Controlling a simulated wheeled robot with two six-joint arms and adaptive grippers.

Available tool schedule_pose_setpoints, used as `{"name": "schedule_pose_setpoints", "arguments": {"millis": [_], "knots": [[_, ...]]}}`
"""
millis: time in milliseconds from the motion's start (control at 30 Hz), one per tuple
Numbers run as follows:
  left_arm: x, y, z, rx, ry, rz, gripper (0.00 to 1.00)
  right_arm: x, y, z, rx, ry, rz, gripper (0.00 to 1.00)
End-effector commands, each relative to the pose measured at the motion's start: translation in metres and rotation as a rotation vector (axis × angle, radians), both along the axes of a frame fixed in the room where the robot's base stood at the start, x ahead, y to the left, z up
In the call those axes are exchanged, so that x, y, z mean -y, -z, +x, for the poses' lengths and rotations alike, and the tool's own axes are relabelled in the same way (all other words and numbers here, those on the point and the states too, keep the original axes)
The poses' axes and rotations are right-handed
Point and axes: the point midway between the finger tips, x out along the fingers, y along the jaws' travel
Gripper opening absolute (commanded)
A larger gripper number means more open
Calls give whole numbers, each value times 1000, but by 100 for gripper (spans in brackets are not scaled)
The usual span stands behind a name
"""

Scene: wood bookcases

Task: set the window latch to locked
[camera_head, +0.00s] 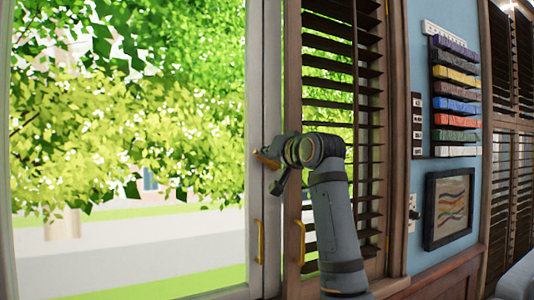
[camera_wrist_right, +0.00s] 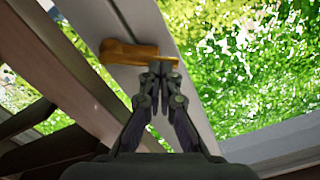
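The window latch (camera_wrist_right: 128,52) is a small brass-coloured piece on the pale window frame. In the right wrist view it lies across the frame, with a thin end reaching right toward the glass. In the head view a bit of the latch (camera_head: 266,159) shows beside my right gripper (camera_head: 276,166). In the wrist view my right gripper (camera_wrist_right: 161,70) has its fingertips together, right at the latch's lower edge near the thin end. I cannot tell whether they touch it; nothing shows held between them. My left gripper is not in view.
Two brass pull handles (camera_head: 260,241) (camera_head: 301,243) sit lower on the frame and shutter. A louvred wooden shutter (camera_head: 370,130) stands right of the window, behind my right arm. A framed picture (camera_head: 450,207) and coloured shelf items (camera_head: 457,95) are on the blue wall.

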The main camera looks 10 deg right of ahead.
Motion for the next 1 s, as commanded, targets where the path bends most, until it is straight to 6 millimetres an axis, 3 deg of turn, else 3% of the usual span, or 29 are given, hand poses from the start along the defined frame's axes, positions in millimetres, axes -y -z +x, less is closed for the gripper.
{"name": "schedule_pose_setpoints", "arguments": {"millis": [600, 733, 1000], "knots": [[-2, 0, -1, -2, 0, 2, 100, 2, 2, -3, -6, 3, -1, 0], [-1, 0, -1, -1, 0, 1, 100, 9, 0, -24, 0, 2, 1, 0], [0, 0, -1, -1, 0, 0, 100, 30, -5, -88, 3, 3, 0, 0]]}}
